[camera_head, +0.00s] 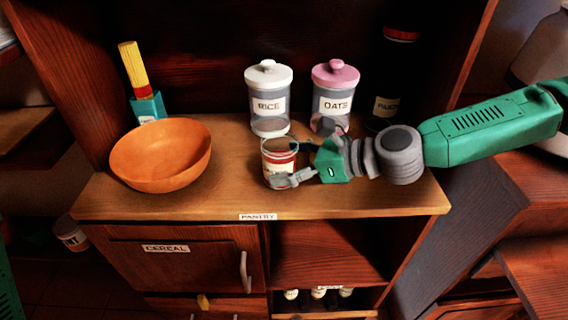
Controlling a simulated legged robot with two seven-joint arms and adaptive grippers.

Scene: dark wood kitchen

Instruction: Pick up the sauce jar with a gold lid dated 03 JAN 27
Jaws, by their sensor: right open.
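A small jar (279,163) with a red and white label stands on the pantry counter (225,205). Its top looks greyish and glassy; I cannot make out a gold lid or read a date. My right gripper (283,165) reaches in from the right with its fingers open. One finger lies low across the jar's front, and the other is near its upper right side. I cannot tell whether they touch it. My left gripper is not in view.
Close behind stand the RICE canister (268,88) and the pink-lidded OATS canister (335,92). A dark, red-lidded jar (401,36) stands at the back right. Several bottles (318,293) sit below.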

